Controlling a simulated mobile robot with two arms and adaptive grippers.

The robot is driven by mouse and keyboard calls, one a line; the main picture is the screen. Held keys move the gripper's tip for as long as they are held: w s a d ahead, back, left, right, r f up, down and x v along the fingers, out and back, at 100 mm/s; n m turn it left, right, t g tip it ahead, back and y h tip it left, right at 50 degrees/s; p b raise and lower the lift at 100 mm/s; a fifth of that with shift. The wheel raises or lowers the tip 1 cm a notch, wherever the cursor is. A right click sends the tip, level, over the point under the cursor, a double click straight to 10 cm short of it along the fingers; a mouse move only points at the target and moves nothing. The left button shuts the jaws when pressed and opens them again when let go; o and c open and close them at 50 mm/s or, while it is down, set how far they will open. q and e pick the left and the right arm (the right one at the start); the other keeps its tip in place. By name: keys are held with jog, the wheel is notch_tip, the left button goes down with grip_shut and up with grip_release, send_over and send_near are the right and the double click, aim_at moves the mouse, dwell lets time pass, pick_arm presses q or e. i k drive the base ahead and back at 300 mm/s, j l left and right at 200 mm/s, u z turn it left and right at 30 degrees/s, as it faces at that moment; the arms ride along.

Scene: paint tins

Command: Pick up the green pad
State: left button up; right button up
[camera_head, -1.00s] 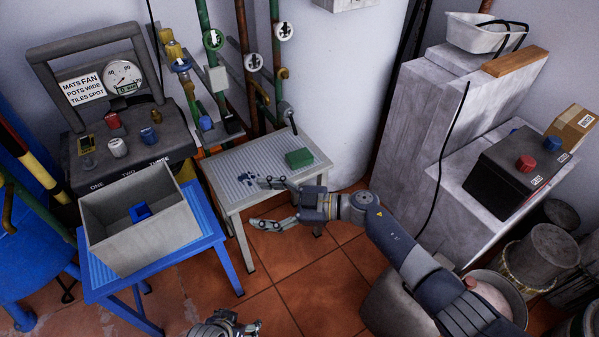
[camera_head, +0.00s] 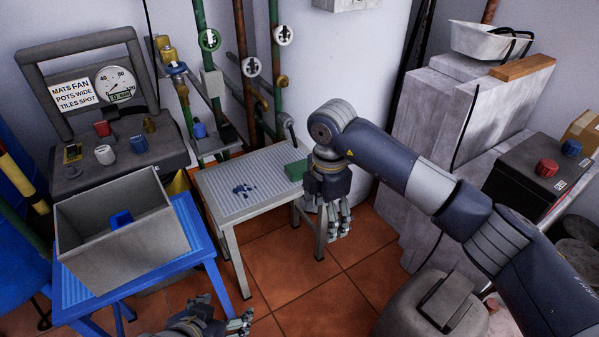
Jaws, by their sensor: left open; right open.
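The green pad (camera_head: 296,170) lies on the right side of the grey ribbed table (camera_head: 218,205), near its edge. Its right end is hidden behind my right arm. My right gripper (camera_head: 333,236) hangs with its fingers pointing down, just right of the table and in front of the pad, open and empty. My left gripper (camera_head: 243,320) is at the bottom edge of the view, low in front of the blue table, open and empty. Neither gripper is seen touching the pad.
A grey open box (camera_head: 125,250) with a blue item (camera_head: 121,219) inside stands on a blue table (camera_head: 197,240) at left. Grey blocks and a black control box (camera_head: 540,170) stand at right.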

aim_at(295, 171)
jog(key=i+j, duration=0.15)
jog(key=i, duration=0.35)
jog(key=i+j, duration=0.2)
jog(key=i, duration=0.25)
